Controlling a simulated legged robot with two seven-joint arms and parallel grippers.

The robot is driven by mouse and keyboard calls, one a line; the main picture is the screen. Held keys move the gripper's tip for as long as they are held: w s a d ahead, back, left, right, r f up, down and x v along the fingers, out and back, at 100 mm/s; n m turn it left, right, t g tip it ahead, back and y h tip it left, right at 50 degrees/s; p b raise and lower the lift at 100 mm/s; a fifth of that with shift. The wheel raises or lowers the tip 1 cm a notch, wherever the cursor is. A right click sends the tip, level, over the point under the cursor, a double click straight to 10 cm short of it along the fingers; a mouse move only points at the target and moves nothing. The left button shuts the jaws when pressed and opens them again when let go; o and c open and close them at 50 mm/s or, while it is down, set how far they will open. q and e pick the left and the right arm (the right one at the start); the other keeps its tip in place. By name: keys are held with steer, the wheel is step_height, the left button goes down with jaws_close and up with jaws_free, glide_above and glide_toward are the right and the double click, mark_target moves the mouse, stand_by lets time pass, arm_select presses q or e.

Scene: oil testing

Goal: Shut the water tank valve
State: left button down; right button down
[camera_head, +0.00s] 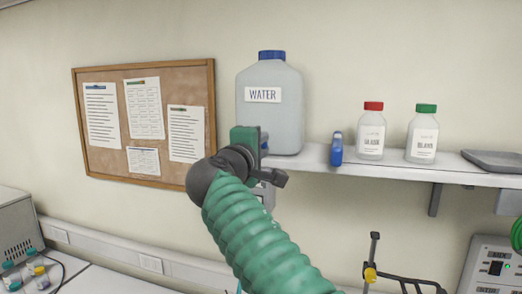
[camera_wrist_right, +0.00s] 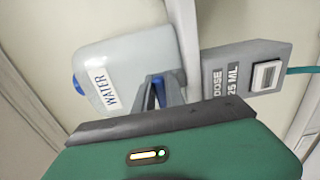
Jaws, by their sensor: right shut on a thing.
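The water tank (camera_head: 270,90) is a pale jug with a blue cap and a WATER label, standing on the wall shelf. It also shows, turned on its side, in the right wrist view (camera_wrist_right: 145,55). My right gripper (camera_head: 263,150) is in front of the tank's lower part. In the right wrist view its grey fingers (camera_wrist_right: 160,95) are close together at the tank's lower end, shut on the small blue valve handle (camera_wrist_right: 157,86). The fingers hide most of the valve, so its angle is unclear. My left gripper is out of view.
A grey dose box (camera_wrist_right: 235,80) with a switch is beside the fingers. On the shelf (camera_head: 400,170) stand a small blue object (camera_head: 336,150), a red-capped bottle (camera_head: 371,135), a green-capped bottle (camera_head: 423,137) and a grey tray (camera_head: 493,160). A corkboard (camera_head: 182,95) hangs left.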

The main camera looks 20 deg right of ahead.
steer(key=shift+w+a+f, duration=0.1)
steer(key=shift+f, duration=0.4)
steer(key=c, duration=1.5)
jaws_free()
steer(key=shift+r, duration=0.15)
steer(key=shift+o, duration=0.5)
steer(key=shift+r, duration=0.1)
steer(key=b+v, duration=0.6)
steer(key=v, duration=1.1)
steer(key=shift+w+a, duration=0.1)
